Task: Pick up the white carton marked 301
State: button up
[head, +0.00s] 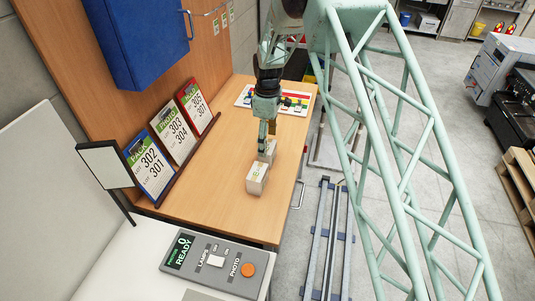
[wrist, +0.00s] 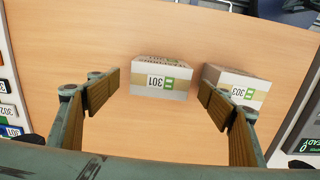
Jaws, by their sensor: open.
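The white carton marked 301 (wrist: 160,78) lies on the wooden table, with its label upside down in the wrist view. It appears between my fingers and a little beyond their tips. My gripper (wrist: 162,98) is open and empty. In the head view my gripper (head: 268,132) points down over the rear carton (head: 268,148), which it partly hides. A second white carton, marked 303 (wrist: 240,84), stands close to the right of 301 with a narrow gap. My right finger covers part of 303 in the wrist view. It is the nearer carton (head: 257,178) in the head view.
A board with coloured cards (head: 290,101) lies at the table's far end. Sign panels (head: 152,165) lean along the left side, below a blue box (head: 140,40). A grey control panel (head: 215,263) is at the near end. The table in front of the cartons is clear.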

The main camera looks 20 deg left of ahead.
aim_at(268, 148)
jog(key=shift+f+p, duration=0.35)
jog(key=shift+f, duration=1.55)
jog(key=shift+c, duration=0.3)
jog(key=c, duration=1.1)
